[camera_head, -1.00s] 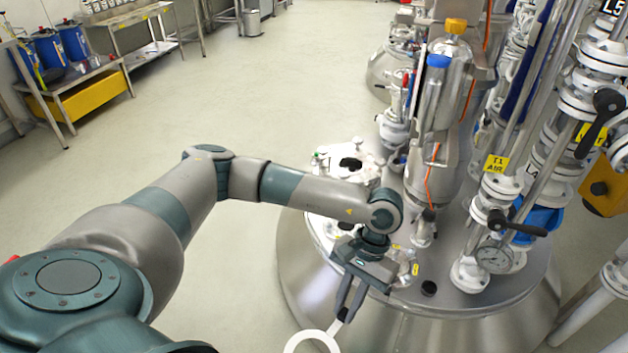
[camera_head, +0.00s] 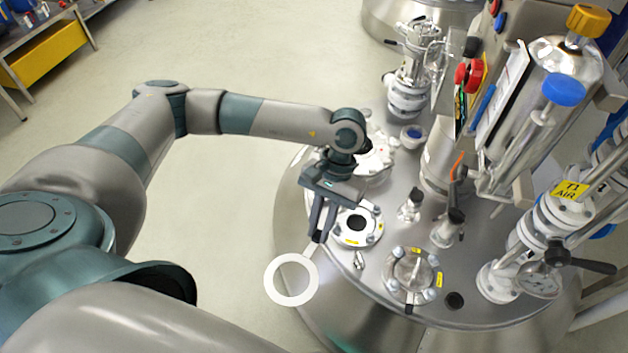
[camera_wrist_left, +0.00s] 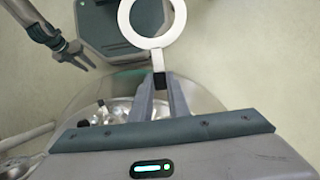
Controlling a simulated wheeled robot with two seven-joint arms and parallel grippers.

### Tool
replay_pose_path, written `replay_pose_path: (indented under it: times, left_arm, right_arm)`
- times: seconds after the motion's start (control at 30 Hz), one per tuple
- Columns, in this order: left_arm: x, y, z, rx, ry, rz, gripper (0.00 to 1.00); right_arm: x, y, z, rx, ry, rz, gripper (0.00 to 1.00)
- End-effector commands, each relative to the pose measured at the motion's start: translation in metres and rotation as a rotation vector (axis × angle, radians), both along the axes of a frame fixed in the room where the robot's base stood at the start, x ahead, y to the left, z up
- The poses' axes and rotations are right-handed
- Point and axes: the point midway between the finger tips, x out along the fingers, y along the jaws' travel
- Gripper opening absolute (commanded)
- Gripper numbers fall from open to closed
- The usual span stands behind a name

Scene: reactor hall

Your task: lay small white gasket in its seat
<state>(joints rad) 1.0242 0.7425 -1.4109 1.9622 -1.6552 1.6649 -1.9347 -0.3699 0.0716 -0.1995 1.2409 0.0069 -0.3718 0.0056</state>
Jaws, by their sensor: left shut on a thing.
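The small white gasket (camera_head: 270,279) is a flat ring with a tab. My left gripper (camera_head: 320,238) is shut on the tab, and the ring hangs out past the fingertips, over the near left edge of the vessel lid. In the left wrist view the gasket (camera_wrist_left: 152,44) extends beyond the fingertips (camera_wrist_left: 160,82). A pale round flange with a dark centre (camera_head: 357,226) lies on the lid just right of the gripper, apart from the gasket; I cannot tell if it is the seat. My right gripper (camera_wrist_left: 77,52) shows in the left wrist view, fingers apart and empty.
The steel vessel lid (camera_head: 470,312) carries a bolted flange (camera_head: 410,272), small valves and fittings. Open floor (camera_head: 250,45) lies to the left and behind.

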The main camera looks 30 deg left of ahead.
Motion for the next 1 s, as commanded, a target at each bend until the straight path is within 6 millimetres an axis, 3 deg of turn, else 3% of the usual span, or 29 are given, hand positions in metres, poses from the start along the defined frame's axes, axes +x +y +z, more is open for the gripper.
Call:
replay_pose_path:
  times: [0.67, 0.87, 1.0]
  left_arm:
    - [0.004, -0.002, -0.006, 0.000, 0.001, 0.030, 0.00]
    - [0.027, -0.007, -0.029, 0.001, 0.003, 0.197, 0.00]
    - [0.056, -0.010, -0.056, 0.000, 0.006, 0.414, 0.00]
  right_arm:
    - [-0.006, -0.005, -0.003, -0.006, 0.011, 0.001, 0.30]
    - [0.006, 0.000, 0.005, 0.001, 0.002, -0.001, 0.30]
    - [0.017, 0.005, 0.019, 0.010, -0.002, -0.003, 0.30]
